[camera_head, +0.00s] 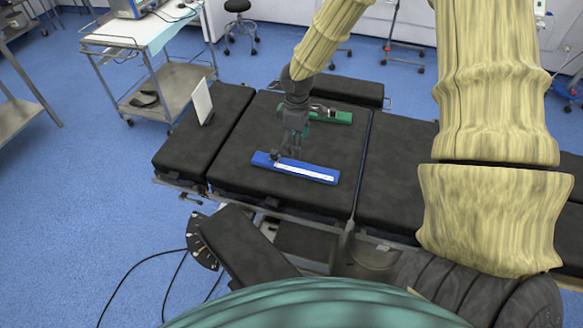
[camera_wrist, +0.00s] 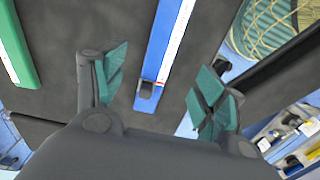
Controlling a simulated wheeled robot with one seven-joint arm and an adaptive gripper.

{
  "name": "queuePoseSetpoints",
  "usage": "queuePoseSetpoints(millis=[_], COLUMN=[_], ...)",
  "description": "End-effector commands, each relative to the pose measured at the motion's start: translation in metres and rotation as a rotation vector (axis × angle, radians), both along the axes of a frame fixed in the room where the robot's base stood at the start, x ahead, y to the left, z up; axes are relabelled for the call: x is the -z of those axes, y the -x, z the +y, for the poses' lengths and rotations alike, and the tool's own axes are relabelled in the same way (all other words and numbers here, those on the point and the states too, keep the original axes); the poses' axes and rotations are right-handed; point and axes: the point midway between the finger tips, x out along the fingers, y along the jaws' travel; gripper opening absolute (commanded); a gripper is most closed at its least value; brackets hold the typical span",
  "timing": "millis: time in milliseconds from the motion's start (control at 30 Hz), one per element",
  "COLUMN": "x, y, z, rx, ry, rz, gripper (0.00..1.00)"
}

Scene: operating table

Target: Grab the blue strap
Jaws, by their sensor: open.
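The blue strap (camera_head: 309,171) lies flat on the black operating table, with a white strip along it and a small dark piece at its left end. My gripper (camera_head: 285,153) is above the left end of the strap in the head view. In the wrist view the blue strap (camera_wrist: 165,58) runs up between the two open fingers, with its dark piece (camera_wrist: 146,89) near the fingertip line. My gripper (camera_wrist: 158,90) has its green-padded fingers spread wide, with nothing between them gripped. Whether a fingertip touches the strap cannot be told.
A green strap (camera_head: 338,117) lies behind my gripper on the same table; it also shows at the left in the wrist view (camera_wrist: 18,45). A white panel (camera_head: 202,101) stands on the table's left section. A metal cart (camera_head: 150,75) stands beyond. The table (camera_head: 240,183) is otherwise mostly clear.

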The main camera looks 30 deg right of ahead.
Motion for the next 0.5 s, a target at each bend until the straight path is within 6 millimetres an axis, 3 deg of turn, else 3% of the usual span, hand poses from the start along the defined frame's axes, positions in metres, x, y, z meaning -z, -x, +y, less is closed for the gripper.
queuePoseSetpoints(millis=[500], x=[0.048], y=[0.002], z=[-0.002], rx=[0.003], ry=[0.0], rz=[0.001], gripper=[0.71])
